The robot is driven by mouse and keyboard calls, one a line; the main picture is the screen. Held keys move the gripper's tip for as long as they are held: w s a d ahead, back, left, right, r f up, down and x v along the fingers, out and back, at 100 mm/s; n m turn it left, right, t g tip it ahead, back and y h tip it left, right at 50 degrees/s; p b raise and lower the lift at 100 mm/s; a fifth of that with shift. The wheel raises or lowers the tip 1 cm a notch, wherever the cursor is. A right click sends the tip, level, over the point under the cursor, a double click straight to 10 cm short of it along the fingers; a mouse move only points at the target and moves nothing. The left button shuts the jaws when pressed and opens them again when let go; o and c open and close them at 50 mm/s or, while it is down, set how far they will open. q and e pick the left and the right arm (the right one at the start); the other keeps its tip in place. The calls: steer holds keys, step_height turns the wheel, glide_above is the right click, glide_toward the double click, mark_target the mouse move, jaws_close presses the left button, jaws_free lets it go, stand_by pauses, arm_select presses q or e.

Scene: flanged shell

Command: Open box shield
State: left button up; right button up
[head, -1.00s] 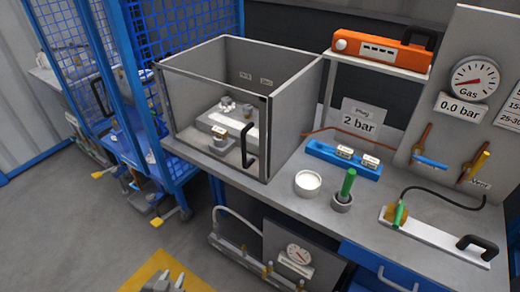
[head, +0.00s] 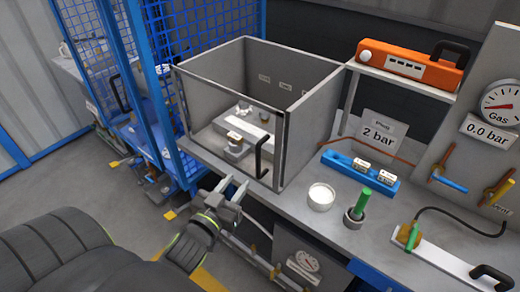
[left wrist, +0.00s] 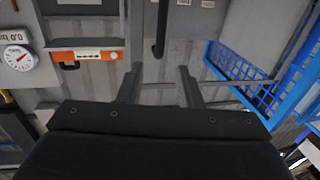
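The grey box (head: 315,100) stands on the bench with an open top. Its clear front shield (head: 228,90) has a dark frame and stands upright across the front, closed. A black vertical handle (head: 263,158) sits near the shield's right edge. It also shows as a dark bar (left wrist: 160,30) in the left wrist view, ahead of the gap between the fingers. My left gripper (head: 231,187) is open and empty, in front of and below the handle, apart from it. Its two spread fingers show in the left wrist view (left wrist: 158,88). My right gripper is not in view.
A blue mesh cage (head: 205,40) stands close left of the box. Right of it are a white cup (head: 321,196), a green-handled tool (head: 361,204) in a holder and a blue block (head: 360,172). An orange device (head: 410,65) sits on a shelf. Pipework (head: 245,252) runs below the bench.

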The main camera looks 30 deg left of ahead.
mark_target(257, 155)
arm_select(q)
steer(key=w+p, duration=0.1)
steer(key=w, duration=0.3)
steer(key=w+a, duration=0.1)
steer(key=w, duration=0.3)
steer(key=w+p, duration=0.1)
steer(key=w, duration=0.4)
steer(key=shift+a+p, duration=0.3)
steer(key=shift+p, duration=0.05)
jaws_close()
